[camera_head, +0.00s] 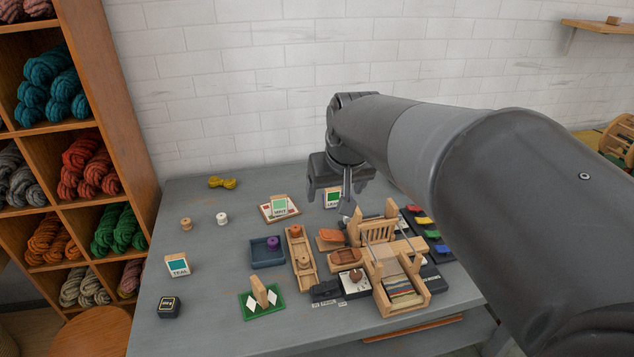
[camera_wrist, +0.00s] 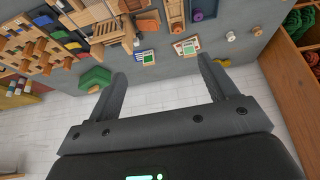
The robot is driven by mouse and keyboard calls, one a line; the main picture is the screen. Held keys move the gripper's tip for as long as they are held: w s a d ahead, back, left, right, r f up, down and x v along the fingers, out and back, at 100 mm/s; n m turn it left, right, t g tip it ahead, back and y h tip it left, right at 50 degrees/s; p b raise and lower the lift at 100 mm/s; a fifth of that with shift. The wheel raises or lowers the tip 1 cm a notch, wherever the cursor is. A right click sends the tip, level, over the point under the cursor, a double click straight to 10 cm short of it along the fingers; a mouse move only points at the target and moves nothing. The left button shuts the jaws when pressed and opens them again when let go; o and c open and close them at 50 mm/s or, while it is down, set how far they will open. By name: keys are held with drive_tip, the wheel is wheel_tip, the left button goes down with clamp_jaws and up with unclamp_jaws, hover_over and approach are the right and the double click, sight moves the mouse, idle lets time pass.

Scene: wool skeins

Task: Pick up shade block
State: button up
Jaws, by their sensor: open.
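No block is clearly marked as the shade block, so I cannot tell which thing it is. A small upright block with a teal face and a "TEAL" label (camera_head: 177,265) stands at the table's left. My gripper (camera_wrist: 160,72) is open and empty, above the back of the table.
A small wooden loom (camera_head: 403,295) stands front right, beside colored pieces (camera_head: 420,222). A blue tray (camera_head: 267,261) holds a purple spool. A wooden rack (camera_head: 301,262) lies beside it. A green mat (camera_head: 262,303) bears an upright wooden piece. The table's left part has free room.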

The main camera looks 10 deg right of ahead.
drive_tip(key=w+d+f, duration=0.1)
drive_tip(key=w+f, duration=0.1)
drive_tip(key=w, duration=0.4)
drive_tip(key=w+d+f, duration=0.1)
drive_tip(key=w+d, duration=0.1)
drive_tip(key=w, duration=0.4)
approach(334, 192)
drive_tip(key=shift+g, duration=0.4)
drive_tip(key=x, duration=0.6)
drive_tip(key=shift+w+a, duration=0.2)
drive_tip(key=shift+w, duration=0.15)
drive_tip(key=shift+x, duration=3.15)
drive_tip(key=shift+d, duration=0.15)
drive_tip(key=shift+c, duration=0.2)
drive_tip(key=c, duration=1.1)
drive_tip(key=shift+r, duration=0.15)
